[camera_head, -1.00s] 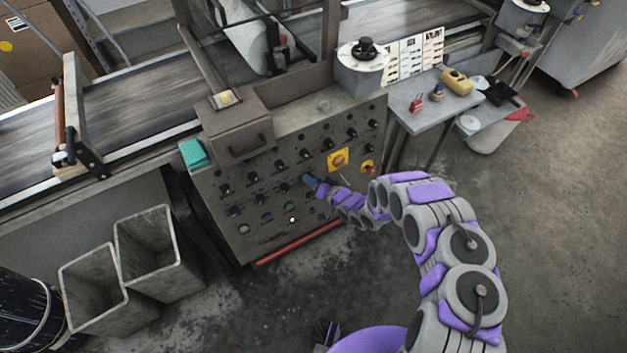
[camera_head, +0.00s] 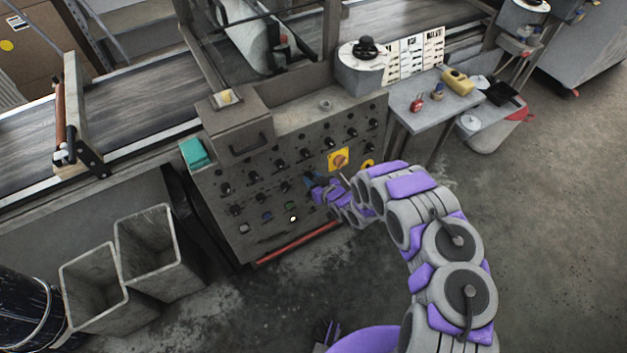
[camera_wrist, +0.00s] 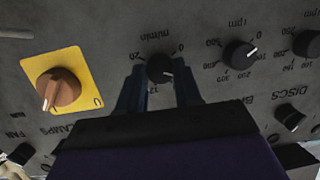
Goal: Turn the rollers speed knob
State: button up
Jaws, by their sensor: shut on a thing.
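A grey control panel (camera_head: 225,215) with rows of black knobs stands below the conveyor. In the wrist view, a black knob (camera_wrist: 160,68) with a white pointer line sits on a dial marked m/min. My gripper (camera_wrist: 160,88) has one blue finger on each side of this knob and is shut on it. The knob's own name label is hidden behind the gripper, so I cannot read whether it says rollers. In the head view, my gripper (camera_head: 312,182) is at the panel's lower right, and its fingers hide the knob.
An orange rotary switch (camera_wrist: 58,90) on a yellow plate is left of the gripper in the wrist view. An rpm knob (camera_wrist: 240,54) is to its right. Two open bins (camera_head: 95,290) stand on the floor at left. A small table (camera_head: 415,100) stands right of the panel.

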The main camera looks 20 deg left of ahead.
jog(key=n+t+h+b, duration=0.1)
jog(key=n+b, duration=0.1)
jog(key=n, duration=0.2)
jog(key=shift+s+a+f+n, duration=0.1)
jog(key=shift+n, duration=0.2)
jog(key=n, duration=0.2)
jog(key=n+t, duration=0.1)
jog(key=n, duration=0.2)
jog(key=shift+s+t+h, duration=0.15)
jog(key=shift+t+h, duration=0.15)
jog(key=shift+f+n, duration=0.1)
jog(key=shift+n, duration=0.3)
jog(key=o, duration=1)
jog(key=shift+a, duration=0.2)
